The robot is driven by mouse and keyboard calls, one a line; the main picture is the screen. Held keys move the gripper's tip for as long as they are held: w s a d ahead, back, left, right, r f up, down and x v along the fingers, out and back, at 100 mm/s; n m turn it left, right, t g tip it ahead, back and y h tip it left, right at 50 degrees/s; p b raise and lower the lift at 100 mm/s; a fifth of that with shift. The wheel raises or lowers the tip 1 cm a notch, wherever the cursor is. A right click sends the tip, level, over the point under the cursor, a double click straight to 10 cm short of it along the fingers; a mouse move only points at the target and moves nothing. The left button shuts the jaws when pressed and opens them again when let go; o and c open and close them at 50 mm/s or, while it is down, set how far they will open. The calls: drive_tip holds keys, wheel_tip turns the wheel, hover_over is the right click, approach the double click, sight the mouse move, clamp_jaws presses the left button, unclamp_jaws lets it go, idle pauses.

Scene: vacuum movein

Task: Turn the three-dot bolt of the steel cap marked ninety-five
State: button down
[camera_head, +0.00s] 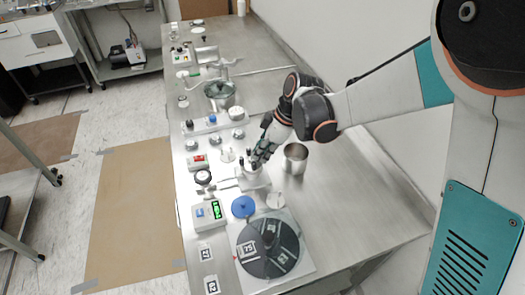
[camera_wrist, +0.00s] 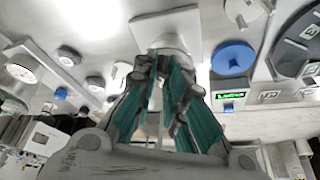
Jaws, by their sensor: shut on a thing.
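My gripper (camera_head: 258,158) is shut at a pale steel cap (camera_head: 251,172) on a white square base in the middle of the bench. In the wrist view my gripper's green-padded fingers (camera_wrist: 165,68) close in at the rim of the pale round cap (camera_wrist: 170,42). Small dark upright bolts (camera_head: 242,160) stand at the cap beside the fingers. The fingers hide most of what they hold, which looks like one of these bolts. No dots or ninety-five marking can be read.
A metal cup (camera_head: 295,158) stands close to the right of my gripper. A blue disc (camera_head: 243,207), a green-lit display box (camera_head: 209,215) and a dark marked disc (camera_head: 268,247) lie nearer the front. A glass-lidded vessel (camera_head: 219,95) stands farther back. The bench's right side is clear.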

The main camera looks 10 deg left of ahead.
idle(0.4)
drive_tip(key=c, duration=1.9)
unclamp_jaws()
drive_tip(key=v, duration=1.2)
